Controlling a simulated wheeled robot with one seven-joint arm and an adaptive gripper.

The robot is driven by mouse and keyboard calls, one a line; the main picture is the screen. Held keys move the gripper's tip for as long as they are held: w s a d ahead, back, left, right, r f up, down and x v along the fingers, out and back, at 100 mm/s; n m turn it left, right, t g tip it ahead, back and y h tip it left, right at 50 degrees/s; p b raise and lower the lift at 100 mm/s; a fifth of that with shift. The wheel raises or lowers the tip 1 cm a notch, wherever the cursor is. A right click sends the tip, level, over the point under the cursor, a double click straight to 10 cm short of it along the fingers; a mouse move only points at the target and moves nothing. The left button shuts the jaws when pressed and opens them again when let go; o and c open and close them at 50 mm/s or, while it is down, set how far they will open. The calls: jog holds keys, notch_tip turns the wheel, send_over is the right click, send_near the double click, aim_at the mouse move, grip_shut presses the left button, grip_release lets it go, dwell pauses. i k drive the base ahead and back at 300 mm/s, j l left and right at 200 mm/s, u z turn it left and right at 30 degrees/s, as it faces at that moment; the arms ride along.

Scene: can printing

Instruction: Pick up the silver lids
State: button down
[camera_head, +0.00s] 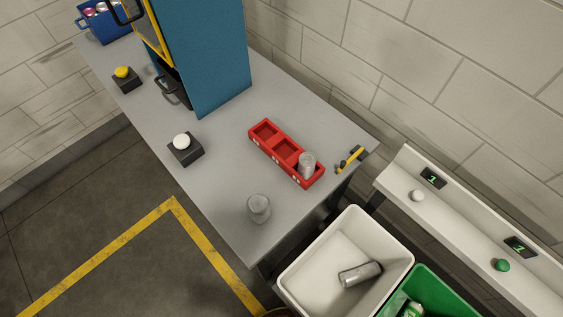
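A squat grey-silver stack (258,208) stands on the grey table near its front corner. It looks like the silver lids, but it is too small to make out single lids. A silver can (307,163) stands upright in the nearest compartment of the red tray (286,157); the other two compartments look empty.
A tall blue machine (215,60) stands on the table's far part. Black boxes with a white button (182,142) and a yellow button (123,73) sit left. Beyond the right end are a white bin (295,282) holding a can and a green bin (440,285).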

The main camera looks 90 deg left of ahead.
aim_at(307, 163)
jog(key=u, duration=2.8)
jog(key=j, duration=0.5)
jog(key=i+j, duration=0.15)
jog(key=j, duration=0.9)
jog(key=i+j+z, duration=0.1)
jog(key=z, duration=0.35)
jog(key=j+z, duration=0.3)
jog(key=z, duration=0.15)
jog(key=j+z, duration=0.2)
jog(key=z, duration=0.25)
jog(key=i+j+z, duration=0.1)
jog(key=i+j, duration=0.2)
